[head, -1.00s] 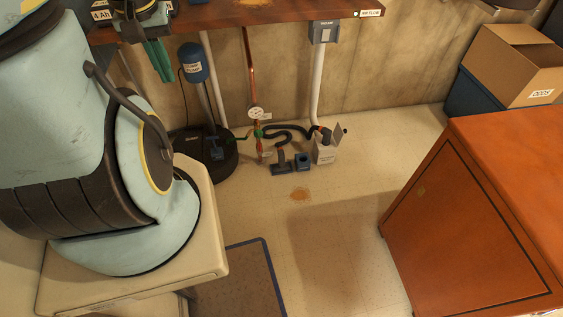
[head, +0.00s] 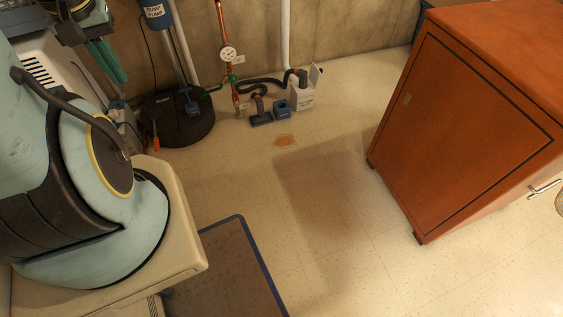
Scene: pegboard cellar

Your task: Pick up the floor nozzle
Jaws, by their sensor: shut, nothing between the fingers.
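The floor nozzle (head: 261,118) appears to be the dark grey piece with a flat foot and a short upright neck. It rests on the floor near the back wall, left of a small blue block-shaped piece (head: 281,107). My gripper (head: 119,78) is at the upper left, its teal fingers close together and pointing down. It is empty and well to the left of the nozzle, apart from it. My arm fills the left side.
A dark round cover (head: 180,125) lies on the floor left of the nozzle. A black hose (head: 262,82) and white box (head: 303,97) are behind and right. An orange cabinet (head: 450,130) stands right. A blue-edged mat (head: 225,270) lies in front.

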